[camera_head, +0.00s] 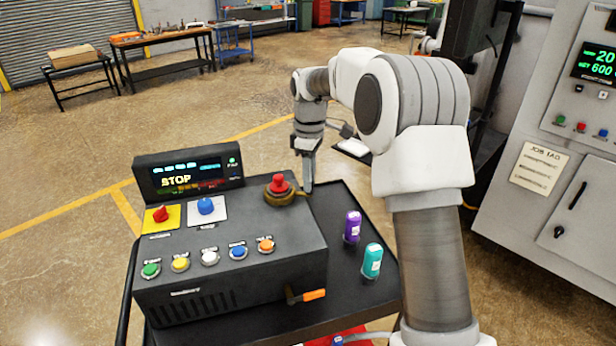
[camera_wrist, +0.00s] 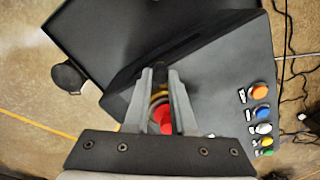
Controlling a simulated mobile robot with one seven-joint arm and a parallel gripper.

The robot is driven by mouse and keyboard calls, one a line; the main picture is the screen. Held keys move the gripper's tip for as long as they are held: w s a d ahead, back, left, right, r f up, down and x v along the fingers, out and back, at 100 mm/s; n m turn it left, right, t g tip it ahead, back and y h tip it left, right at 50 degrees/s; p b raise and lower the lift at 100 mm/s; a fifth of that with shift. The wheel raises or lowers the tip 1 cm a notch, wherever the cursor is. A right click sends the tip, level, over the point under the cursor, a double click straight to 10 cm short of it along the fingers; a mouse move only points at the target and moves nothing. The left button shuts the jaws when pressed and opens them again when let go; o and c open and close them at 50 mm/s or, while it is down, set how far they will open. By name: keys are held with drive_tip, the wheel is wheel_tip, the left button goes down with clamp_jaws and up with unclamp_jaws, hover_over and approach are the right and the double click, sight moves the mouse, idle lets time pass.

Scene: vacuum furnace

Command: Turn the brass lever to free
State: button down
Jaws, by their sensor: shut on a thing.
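The brass lever (camera_head: 286,199) is on the right end of the top of a dark control box, as a brass piece around the foot of a red knob (camera_head: 279,183). My gripper (camera_head: 308,188) points down at the right side of the lever. In the wrist view my gripper's fingers (camera_wrist: 161,75) reach past the red knob (camera_wrist: 161,118). They are closed on a dark, narrow end of the lever, with brass (camera_wrist: 159,97) showing between them. The fingers hide part of the lever. I cannot read any mark for its position.
The display (camera_head: 190,172) on the box reads STOP. Red and blue knobs and several coloured buttons are on the box. An orange-tipped handle (camera_head: 312,295) sticks out at its front. Purple (camera_head: 352,227) and teal (camera_head: 372,261) cylinders stand on the cart to the right. A grey cabinet (camera_head: 545,170) is further right.

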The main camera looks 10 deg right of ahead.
drive_tip(key=shift+w+r+n, duration=0.1)
drive_tip(key=shift+w+n, duration=0.1)
drive_tip(key=shift+n, duration=0.1)
drive_tip(key=c, duration=0.7)
unclamp_jaws()
drive_tip(key=shift+c, duration=0.2)
wheel_tip(320, 180, up, 17)
drive_tip(key=shift+r+p, duration=0.15)
drive_tip(key=shift+p, duration=0.3)
drive_tip(key=shift+s, duration=0.1)
